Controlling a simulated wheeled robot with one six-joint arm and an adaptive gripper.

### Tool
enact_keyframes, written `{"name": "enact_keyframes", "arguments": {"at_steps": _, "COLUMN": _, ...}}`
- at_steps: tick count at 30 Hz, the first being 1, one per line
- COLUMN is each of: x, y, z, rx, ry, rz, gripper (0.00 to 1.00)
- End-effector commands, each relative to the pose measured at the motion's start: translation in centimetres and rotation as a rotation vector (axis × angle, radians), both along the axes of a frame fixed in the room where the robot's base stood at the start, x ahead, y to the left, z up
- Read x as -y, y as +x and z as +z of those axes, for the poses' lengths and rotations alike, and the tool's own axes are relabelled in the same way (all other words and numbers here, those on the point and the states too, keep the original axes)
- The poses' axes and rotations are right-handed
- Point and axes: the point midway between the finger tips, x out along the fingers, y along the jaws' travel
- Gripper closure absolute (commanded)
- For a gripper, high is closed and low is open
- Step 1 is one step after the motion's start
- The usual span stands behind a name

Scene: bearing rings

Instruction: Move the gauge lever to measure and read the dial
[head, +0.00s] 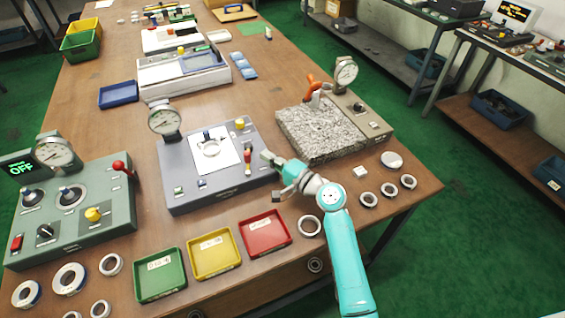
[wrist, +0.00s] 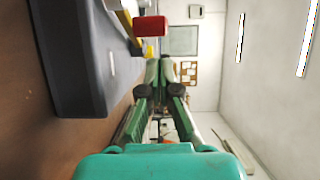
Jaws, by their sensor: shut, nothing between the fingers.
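The grey gauge block (head: 180,192) in the middle of the bench carries a round dial (head: 164,120), a white plate (head: 229,158) and a pale ring (head: 209,148). Its red-handled lever (head: 248,157) stands at the block's right side. The dial is too small to read. My gripper (head: 267,157) is just right of the lever, apart from it as far as I can see. In the wrist view the fingers (wrist: 159,65) come together, shut and empty, with a red knob (wrist: 150,26) beyond their tips and the dark block side at left.
Green, yellow and red trays (head: 265,251) lie along the front edge. A granite plate (head: 320,150) with another dial stands right of my gripper. A green box (head: 90,240) showing OFF stands at left. Several loose rings (head: 369,200) lie near the right and left front.

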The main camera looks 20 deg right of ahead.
Motion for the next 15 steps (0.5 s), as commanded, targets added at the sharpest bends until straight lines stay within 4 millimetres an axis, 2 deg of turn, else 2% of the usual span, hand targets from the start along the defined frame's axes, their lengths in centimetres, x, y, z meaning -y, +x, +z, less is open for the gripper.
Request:
{"name": "enact_keyframes", "arguments": {"at_steps": 1, "x": -0.8, "y": 0.2, "z": 0.0, "rx": 0.0, "ry": 0.0, "rz": 0.003, "gripper": 1.0}}
{"name": "enact_keyframes", "arguments": {"at_steps": 6, "x": -2.1, "y": 0.7, "z": 0.0, "rx": 0.0, "ry": 0.0, "rz": 0.001, "gripper": 1.0}}
{"name": "enact_keyframes", "arguments": {"at_steps": 15, "x": -2.4, "y": 0.8, "z": 0.0, "rx": 0.0, "ry": 0.0, "rz": -0.001, "gripper": 1.0}}
